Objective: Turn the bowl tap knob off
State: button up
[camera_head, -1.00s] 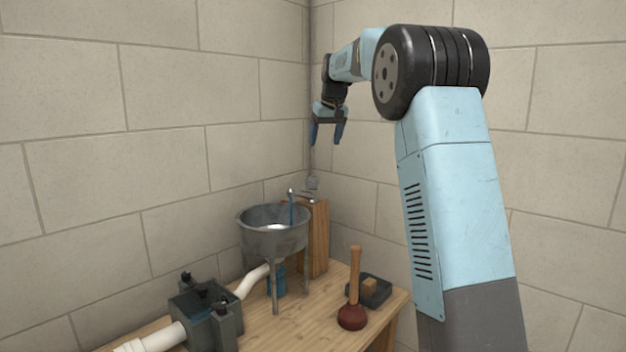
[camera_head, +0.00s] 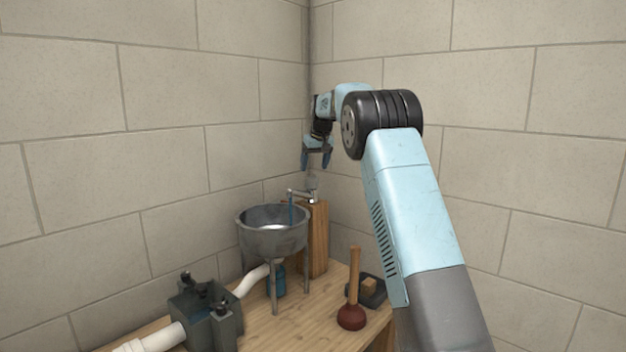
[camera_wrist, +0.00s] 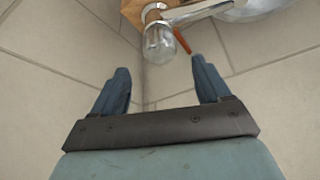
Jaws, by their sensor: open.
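The grey metal bowl (camera_head: 262,243) stands on legs on the wooden bench. A metal tap (camera_head: 302,194) on a wooden block (camera_head: 319,240) reaches over it, with a thin blue stream (camera_head: 291,211) below its spout. The tap knob (camera_head: 312,182) sits above the tap's base; in the wrist view the shiny, translucent-looking knob (camera_wrist: 159,44) is at top centre. My gripper (camera_head: 316,164) is open and empty, pointing down just above the knob. In the wrist view the knob lies beyond the gap between my fingertips (camera_wrist: 158,70), not between the fingers.
A plunger (camera_head: 353,300) and a dark tray (camera_head: 372,292) with a tan block stand right of the bowl. A dark clamp-like fixture (camera_head: 207,312) and white pipe (camera_head: 160,339) are at the front left. Tiled walls meet in a corner close behind the tap.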

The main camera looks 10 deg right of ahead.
aim_at(312, 177)
jog(key=x, duration=0.6)
jog(key=shift+w+f, duration=0.15)
jog(key=shift+f, duration=0.1)
